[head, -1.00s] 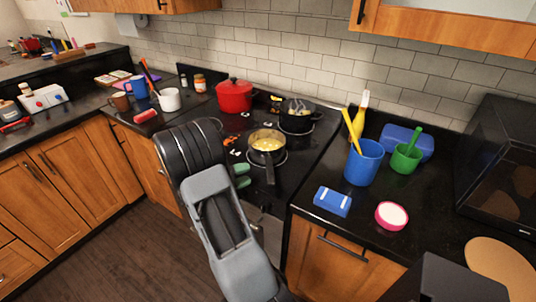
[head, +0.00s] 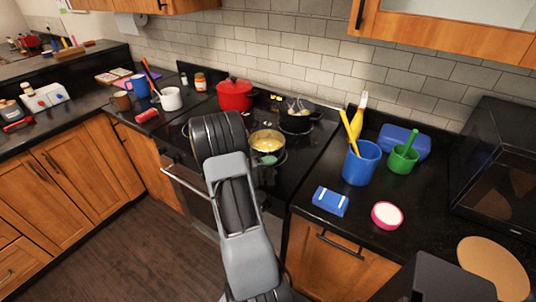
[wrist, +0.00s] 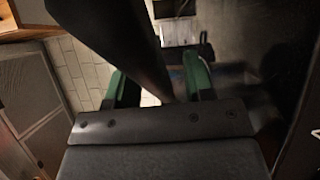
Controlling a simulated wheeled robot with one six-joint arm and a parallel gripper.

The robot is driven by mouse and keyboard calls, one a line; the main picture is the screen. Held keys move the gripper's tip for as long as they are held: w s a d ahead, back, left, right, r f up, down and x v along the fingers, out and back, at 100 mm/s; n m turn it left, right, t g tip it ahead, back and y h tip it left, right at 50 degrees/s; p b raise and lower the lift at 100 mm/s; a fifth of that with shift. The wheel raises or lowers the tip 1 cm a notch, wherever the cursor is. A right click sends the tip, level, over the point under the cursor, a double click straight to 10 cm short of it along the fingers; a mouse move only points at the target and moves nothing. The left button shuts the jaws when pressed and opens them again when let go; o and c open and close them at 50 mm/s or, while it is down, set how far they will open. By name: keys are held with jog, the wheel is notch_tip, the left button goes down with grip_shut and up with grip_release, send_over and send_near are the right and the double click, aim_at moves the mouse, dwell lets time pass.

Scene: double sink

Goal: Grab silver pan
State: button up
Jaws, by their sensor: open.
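The silver pan (head: 267,141), with yellowish contents, sits on the front part of the black stovetop. My gripper (head: 266,160) is at the near edge of the pan, and my arm hides the pan's handle in the head view. In the wrist view my gripper (wrist: 161,85) shows two green fingers spread apart. A dark bar (wrist: 115,45), probably the pan's handle, runs from the top left down to the space between the fingers. The fingers are not closed on it, and I cannot tell whether they touch it.
A red pot (head: 234,95) and a dark pot (head: 298,115) stand behind on the stove. To the right are a blue cup (head: 361,163), a green cup (head: 403,159), a blue box (head: 330,201) and a pink round container (head: 387,215).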

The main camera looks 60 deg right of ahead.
grip_shut()
dwell(0.4)
